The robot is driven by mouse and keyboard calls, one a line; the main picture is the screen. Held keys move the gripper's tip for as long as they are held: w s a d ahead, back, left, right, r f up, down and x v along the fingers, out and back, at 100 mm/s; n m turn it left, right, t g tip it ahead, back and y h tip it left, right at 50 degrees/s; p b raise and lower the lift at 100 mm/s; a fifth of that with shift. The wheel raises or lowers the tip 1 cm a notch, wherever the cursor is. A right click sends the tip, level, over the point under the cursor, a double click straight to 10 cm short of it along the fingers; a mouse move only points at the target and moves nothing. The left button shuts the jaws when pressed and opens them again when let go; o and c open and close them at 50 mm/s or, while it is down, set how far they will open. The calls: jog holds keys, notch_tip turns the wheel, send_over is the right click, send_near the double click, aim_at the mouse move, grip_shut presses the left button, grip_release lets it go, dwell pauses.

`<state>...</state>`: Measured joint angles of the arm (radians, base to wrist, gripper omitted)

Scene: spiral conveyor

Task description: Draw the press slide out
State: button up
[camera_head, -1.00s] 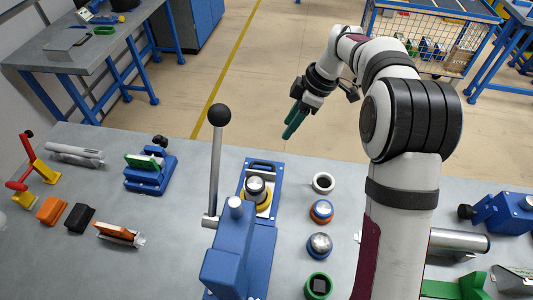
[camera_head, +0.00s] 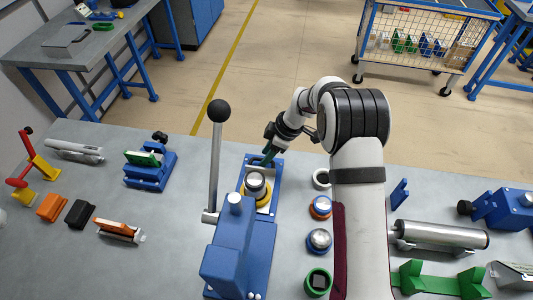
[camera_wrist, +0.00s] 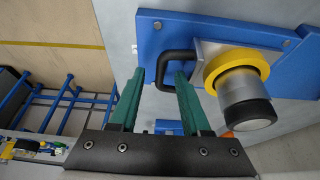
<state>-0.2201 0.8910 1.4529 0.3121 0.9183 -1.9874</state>
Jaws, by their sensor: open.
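The blue press (camera_head: 232,250) stands on the grey bench with its long lever (camera_head: 215,160) upright. Its slide shows in the wrist view as a silver plate (camera_wrist: 208,48) on the blue base (camera_wrist: 190,30). The slide carries a yellow ring (camera_wrist: 236,62) with a metal, black-ended cylinder (camera_wrist: 245,100). A black U-shaped handle (camera_wrist: 165,82) sticks out from the plate. My gripper (camera_head: 268,160) is at the far end of the press base. Its green fingers are open, and the handle's bar appears between the fingertips in the wrist view. I cannot tell whether they touch it.
Right of the press stand a white ring (camera_head: 322,179), an orange-and-blue piece (camera_head: 320,207), a blue-ringed piece (camera_head: 319,241) and a green one (camera_head: 318,282). A blue fixture (camera_head: 150,168) sits to the left.

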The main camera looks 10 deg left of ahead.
jog(key=shift+c, duration=0.3)
grip_shut()
dwell(1.1)
